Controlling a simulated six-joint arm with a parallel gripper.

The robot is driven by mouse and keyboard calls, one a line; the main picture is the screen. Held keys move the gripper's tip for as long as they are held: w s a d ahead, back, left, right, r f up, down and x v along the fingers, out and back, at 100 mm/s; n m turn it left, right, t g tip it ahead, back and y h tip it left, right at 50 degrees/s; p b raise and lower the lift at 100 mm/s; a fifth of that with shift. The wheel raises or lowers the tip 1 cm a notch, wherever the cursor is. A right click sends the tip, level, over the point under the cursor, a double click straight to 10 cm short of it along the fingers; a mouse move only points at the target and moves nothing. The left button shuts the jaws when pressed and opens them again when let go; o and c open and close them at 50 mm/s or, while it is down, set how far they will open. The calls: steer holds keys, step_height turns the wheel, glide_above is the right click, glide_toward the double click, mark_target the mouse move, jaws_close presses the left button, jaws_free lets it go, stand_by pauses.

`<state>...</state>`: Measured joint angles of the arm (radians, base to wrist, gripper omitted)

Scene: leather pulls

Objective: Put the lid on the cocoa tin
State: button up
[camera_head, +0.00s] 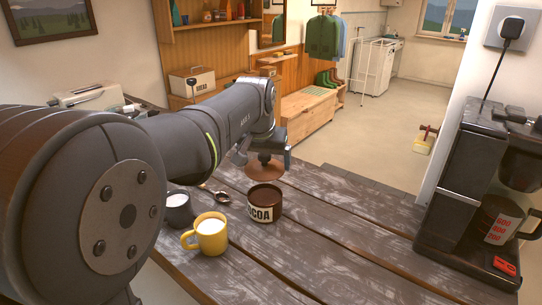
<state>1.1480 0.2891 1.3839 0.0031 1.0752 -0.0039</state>
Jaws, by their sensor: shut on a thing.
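The cocoa tin (261,212), brown with a pale label, stands upright and open-topped on the dark plank table. My gripper (265,158) is shut on the brown round lid (264,170). It holds the lid above and slightly behind the tin, apart from the rim as far as this view shows. The fingertips are small and partly hidden by the arm and the lid's knob.
A yellow mug (208,234) with white contents stands left of the tin, beside a dark cup (178,209). A spoon (217,193) lies behind them. A black coffee machine (462,200) stands at the right. The table (345,235) between tin and machine is clear.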

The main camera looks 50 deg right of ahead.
steer(key=shift+f, duration=3.25)
steer(key=shift+f, duration=0.55)
steer(key=o, duration=0.7)
steer(key=shift+r, duration=3.5)
step_height(320, 180, down, 7)
